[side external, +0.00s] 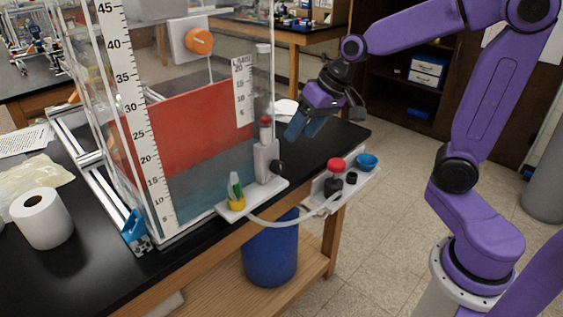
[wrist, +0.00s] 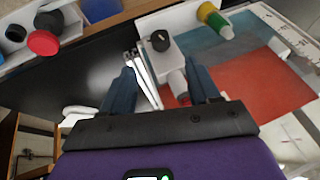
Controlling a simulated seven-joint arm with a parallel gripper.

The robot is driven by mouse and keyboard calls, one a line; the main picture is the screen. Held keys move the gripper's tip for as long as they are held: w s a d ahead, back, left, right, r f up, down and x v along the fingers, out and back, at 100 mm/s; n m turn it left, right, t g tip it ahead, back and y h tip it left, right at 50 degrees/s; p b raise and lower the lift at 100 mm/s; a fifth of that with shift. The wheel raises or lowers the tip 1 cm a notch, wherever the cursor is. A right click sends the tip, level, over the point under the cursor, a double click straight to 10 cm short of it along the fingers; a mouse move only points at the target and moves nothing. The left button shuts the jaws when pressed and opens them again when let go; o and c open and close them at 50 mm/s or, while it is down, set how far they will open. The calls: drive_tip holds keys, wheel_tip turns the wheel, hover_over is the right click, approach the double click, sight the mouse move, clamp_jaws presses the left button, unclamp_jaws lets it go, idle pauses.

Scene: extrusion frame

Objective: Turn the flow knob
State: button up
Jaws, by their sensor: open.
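A small black knob (side external: 277,168) sticks out of the side of an upright white block (side external: 266,160) at the tank's front corner. In the wrist view the black knob (wrist: 160,41) shows beyond my fingertips, roughly midway between them. An orange knob (side external: 199,41) sits on a white plate high on the tank; I cannot tell from a label which one is the flow knob. My gripper (side external: 304,128) is above and right of the white block, pointing down, apart from both knobs. Its fingers (wrist: 160,73) are spread and nothing is held between them.
The clear tank (side external: 190,130) with red and blue panels and scales stands left of my gripper. A hose (side external: 290,222) runs below. A green-and-yellow bottle (side external: 236,192) stands nearby.

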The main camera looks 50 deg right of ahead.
sight(281, 162)
drive_tip(key=x, duration=1.1)
drive_tip(key=c, duration=1)
